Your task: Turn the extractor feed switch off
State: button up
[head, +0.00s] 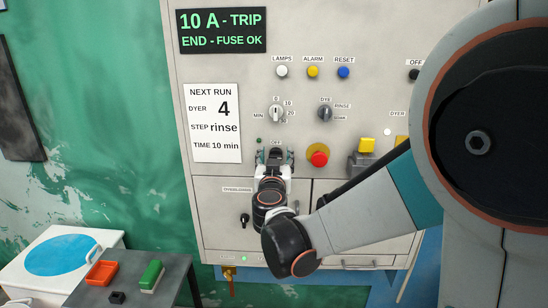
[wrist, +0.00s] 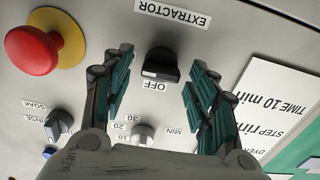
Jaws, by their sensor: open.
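The extractor feed switch (wrist: 163,64) is a black switch on the grey panel, between an EXTRACTOR label (wrist: 172,13) and an OFF label (wrist: 154,86) in the upside-down wrist view. I cannot tell its setting for sure. My gripper (wrist: 159,72) is open, with one teal-padded finger on each side of the switch and a visible gap to both. In the head view my gripper (head: 273,158) is at the panel just below the OFF label (head: 276,142) and hides most of the switch.
A red mushroom button (head: 319,158) on a yellow base sits right of the switch. Two selector knobs, a timer (head: 276,113) and a dye/rinse one (head: 325,113), are above. A white run card (head: 213,123) is to the left. A side table (head: 165,285) stands lower left.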

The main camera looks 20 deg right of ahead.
jog(key=c, duration=1.1)
jog(key=shift+o, duration=0.2)
jog(key=shift+n, duration=0.3)
jog(key=n, duration=0.4)
jog(key=shift+a, duration=0.1)
jog(key=n, duration=0.5)
jog(key=shift+f, duration=0.1)
jog(key=shift+a+f+n, duration=0.1)
jog(key=shift+f+n, duration=0.05)
jog(key=shift+n, duration=3.95)
